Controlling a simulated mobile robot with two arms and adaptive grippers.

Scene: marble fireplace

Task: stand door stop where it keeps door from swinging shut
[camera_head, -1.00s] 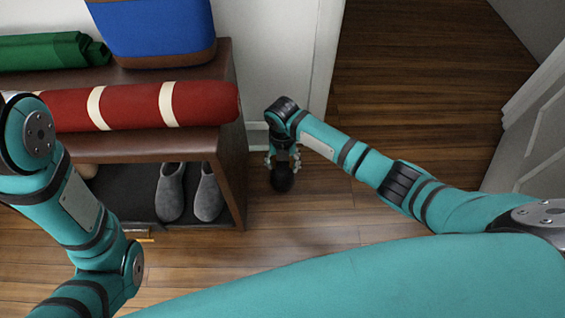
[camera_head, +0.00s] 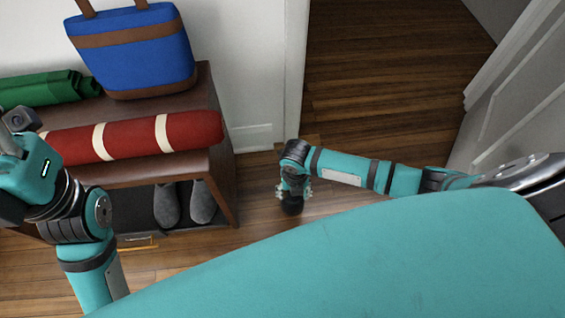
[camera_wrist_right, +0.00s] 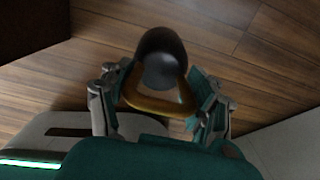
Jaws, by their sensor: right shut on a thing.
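The door stop (camera_head: 292,208) is a dark rounded piece low over the wooden floor, at the tip of my right arm. In the right wrist view it shows as a dark dome (camera_wrist_right: 162,58) with a brass-coloured triangular loop. My right gripper (camera_wrist_right: 160,100) is shut on it, with a finger on each side of the loop. I cannot tell whether the door stop touches the floor. The white panelled door (camera_head: 515,95) stands open at the right, well apart from the door stop. My left gripper (camera_head: 25,165) is at the left edge; its fingertips are not visible.
A brown bench (camera_head: 222,150) at the left bears a red roll (camera_head: 130,136), a green roll (camera_head: 45,90) and a blue bag (camera_head: 140,55). Grey slippers (camera_head: 185,204) lie under it. The doorway floor (camera_head: 390,80) is clear.

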